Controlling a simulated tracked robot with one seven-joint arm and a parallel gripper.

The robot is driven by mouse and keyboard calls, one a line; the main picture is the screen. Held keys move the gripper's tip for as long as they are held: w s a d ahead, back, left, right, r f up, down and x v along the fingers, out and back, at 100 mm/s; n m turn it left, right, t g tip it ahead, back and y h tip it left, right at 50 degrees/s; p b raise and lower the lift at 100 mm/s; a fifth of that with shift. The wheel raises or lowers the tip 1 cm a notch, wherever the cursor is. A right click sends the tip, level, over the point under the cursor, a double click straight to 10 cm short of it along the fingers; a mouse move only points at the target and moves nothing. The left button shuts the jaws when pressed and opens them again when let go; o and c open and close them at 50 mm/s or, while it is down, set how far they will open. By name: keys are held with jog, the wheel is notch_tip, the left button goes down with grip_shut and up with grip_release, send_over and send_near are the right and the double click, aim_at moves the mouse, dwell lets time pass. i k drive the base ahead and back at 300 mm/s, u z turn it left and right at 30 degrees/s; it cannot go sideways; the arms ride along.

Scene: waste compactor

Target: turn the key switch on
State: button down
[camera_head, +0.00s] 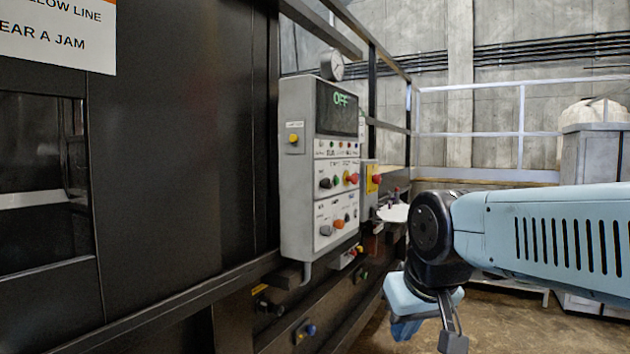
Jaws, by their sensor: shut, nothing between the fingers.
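Which small control is the key switch is too small to tell. My gripper (453,342) is at the bottom, right of and below the box, well apart from it. It is shut and empty, pointing down, its tips near the picture's lower edge.
A yellow box with a red button (376,179) is right of the control box. A round gauge (332,66) sits above it. A dark rail (150,308) runs below. Light railings (480,135) stand behind. The space between my gripper and the box looks open.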

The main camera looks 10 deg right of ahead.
aim_at(327, 183)
jog(key=z, duration=0.2)
jog(key=i, duration=0.75)
jog(key=u, duration=0.15)
jog(key=k, duration=1.1)
jog(key=z, duration=0.8)
jog(key=i, duration=1.1)
jog(key=u, duration=0.2)
